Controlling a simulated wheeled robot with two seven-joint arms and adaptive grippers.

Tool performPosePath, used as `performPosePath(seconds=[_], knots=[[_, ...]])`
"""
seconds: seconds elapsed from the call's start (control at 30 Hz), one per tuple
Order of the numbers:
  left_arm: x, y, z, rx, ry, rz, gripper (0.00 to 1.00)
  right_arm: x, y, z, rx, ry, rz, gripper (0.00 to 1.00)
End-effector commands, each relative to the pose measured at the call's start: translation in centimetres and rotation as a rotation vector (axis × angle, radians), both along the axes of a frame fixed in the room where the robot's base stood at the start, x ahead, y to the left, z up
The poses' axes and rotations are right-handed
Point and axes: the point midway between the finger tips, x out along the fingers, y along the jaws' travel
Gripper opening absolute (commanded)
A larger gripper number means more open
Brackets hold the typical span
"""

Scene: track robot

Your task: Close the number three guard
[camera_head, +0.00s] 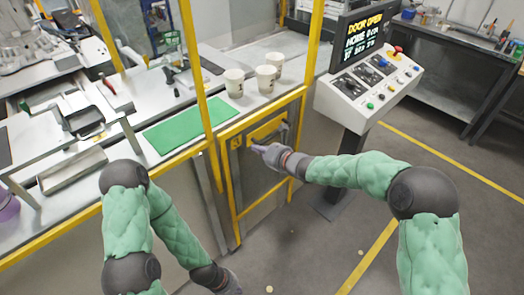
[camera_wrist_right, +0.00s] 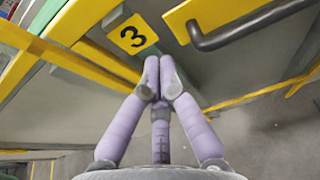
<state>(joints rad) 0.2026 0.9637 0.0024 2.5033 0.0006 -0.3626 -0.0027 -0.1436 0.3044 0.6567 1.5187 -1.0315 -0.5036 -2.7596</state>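The number three guard (camera_head: 262,183) is a grey panel in a yellow frame below the counter. Its yellow plate with a black 3 (camera_head: 236,142) is near the top left; the plate also shows in the right wrist view (camera_wrist_right: 132,34). A dark bar handle (camera_wrist_right: 235,32) on a yellow mount is right of the plate. My right gripper (camera_head: 257,149) is in front of the panel's upper part, just below the handle. Its pale purple fingers (camera_wrist_right: 159,75) are together at the tips with nothing between them. My left gripper (camera_head: 230,284) hangs low at the bottom edge, its fingers unclear.
A control console (camera_head: 368,85) stands to the right, its screen (camera_head: 363,35) reading "DOOR OPEN". Paper cups (camera_head: 234,83) and a green mat (camera_head: 188,124) are on the counter. A yellow post (camera_head: 193,65) rises left of the guard.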

Motion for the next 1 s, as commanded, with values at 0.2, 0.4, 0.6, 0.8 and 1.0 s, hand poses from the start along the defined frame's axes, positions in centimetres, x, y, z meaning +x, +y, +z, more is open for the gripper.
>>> performPosePath(seconds=[0.2, 0.4, 0.6, 0.8, 1.0], knots=[[0.0, 0.0, -0.7, 0.000, 0.000, 0.000, 0.00, 2.2, 2.3, -1.3, 0.000, 0.002, 0.001, 0.00], [0.0, 0.0, -1.2, 0.000, 0.000, 0.000, 0.00, 4.0, 4.1, -2.2, 0.000, 0.002, 0.001, 0.00], [0.0, 0.0, -0.9, 0.000, 0.000, 0.000, 0.00, 4.0, 4.0, 0.9, 0.000, 0.000, -0.002, 0.00], [0.0, 0.0, -0.8, 0.000, 0.000, 0.000, 0.00, 4.0, 4.0, 1.9, 0.001, 0.001, -0.002, 0.00], [0.0, 0.0, -0.8, 0.000, 0.000, 0.000, 0.00, 4.0, 4.0, 2.0, 0.000, 0.002, -0.002, 0.00]])
